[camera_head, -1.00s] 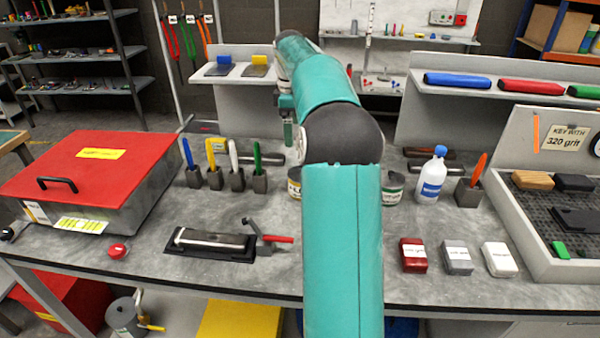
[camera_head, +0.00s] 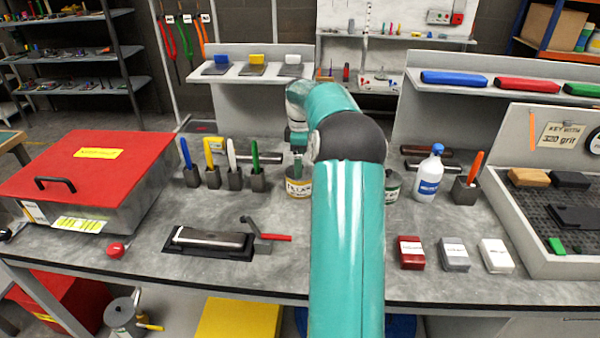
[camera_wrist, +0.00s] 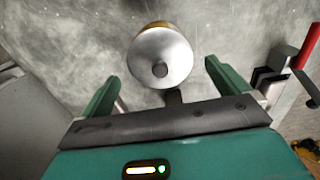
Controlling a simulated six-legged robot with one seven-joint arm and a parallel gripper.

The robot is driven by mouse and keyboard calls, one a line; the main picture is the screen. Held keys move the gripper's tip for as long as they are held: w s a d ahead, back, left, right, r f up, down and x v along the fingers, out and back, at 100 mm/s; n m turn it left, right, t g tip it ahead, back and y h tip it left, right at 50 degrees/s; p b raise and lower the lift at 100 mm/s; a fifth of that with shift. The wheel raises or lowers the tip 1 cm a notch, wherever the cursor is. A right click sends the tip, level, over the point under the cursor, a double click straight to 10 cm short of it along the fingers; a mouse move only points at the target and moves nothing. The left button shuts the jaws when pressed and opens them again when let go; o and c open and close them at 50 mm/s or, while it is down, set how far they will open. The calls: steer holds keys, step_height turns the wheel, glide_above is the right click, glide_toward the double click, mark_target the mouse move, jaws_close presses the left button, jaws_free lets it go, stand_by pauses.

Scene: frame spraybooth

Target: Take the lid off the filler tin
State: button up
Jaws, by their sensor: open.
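The filler tin (camera_head: 298,188) stands upright on the grey bench, just left of my arm, with its label partly readable. In the wrist view its round silver lid (camera_wrist: 178,48) is on, with a dark knob (camera_wrist: 160,69) at the centre. My gripper (camera_wrist: 160,72) is open, its two green fingers on either side of the lid's near part, with nothing between them gripped. In the head view my gripper (camera_head: 298,152) is right above the tin, pointing down. The exact height gap between fingers and lid cannot be told.
A row of holders with coloured-handled tools (camera_head: 235,178) stands close left of the tin. Another tin (camera_head: 392,187) is partly hidden right of my arm, with a white bottle (camera_head: 430,174) beyond. A clamp block with red handle (camera_head: 270,237) lies in front. Open bench lies between.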

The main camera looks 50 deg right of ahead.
steer(key=shift+f, duration=1.45)
steer(key=c, duration=0.8)
steer(key=shift+c, duration=0.2)
steer(key=shift+r, duration=0.15)
